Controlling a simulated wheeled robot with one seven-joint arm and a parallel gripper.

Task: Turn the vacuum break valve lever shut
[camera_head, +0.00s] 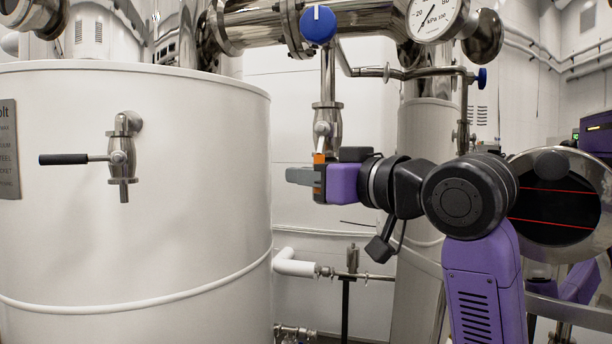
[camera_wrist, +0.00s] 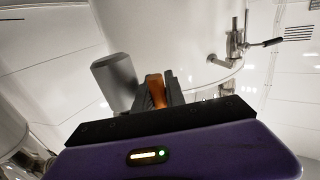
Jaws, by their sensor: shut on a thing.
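The vacuum break valve, a steel valve (camera_head: 325,118), hangs below the large horizontal pipe in the head view. An orange lever grip (camera_head: 319,157) shows just under its hub, mostly hidden by my gripper. My gripper (camera_head: 302,176) reaches in from the right, with its purple body beside the valve. In the wrist view the orange lever grip (camera_wrist: 157,91) stands between the two grey fingers of my gripper (camera_wrist: 158,95), which are shut on it. The lever seems to hang down from the hub; its exact angle is hidden.
A white tank (camera_head: 140,240) fills the left, with another valve and its black-gripped lever (camera_head: 65,159). A blue knob (camera_head: 318,25) and a pressure gauge (camera_head: 434,15) are above. A thin pipe with a blue handle (camera_head: 481,78) runs right. A grey cylinder (camera_wrist: 118,82) stands beside the fingers.

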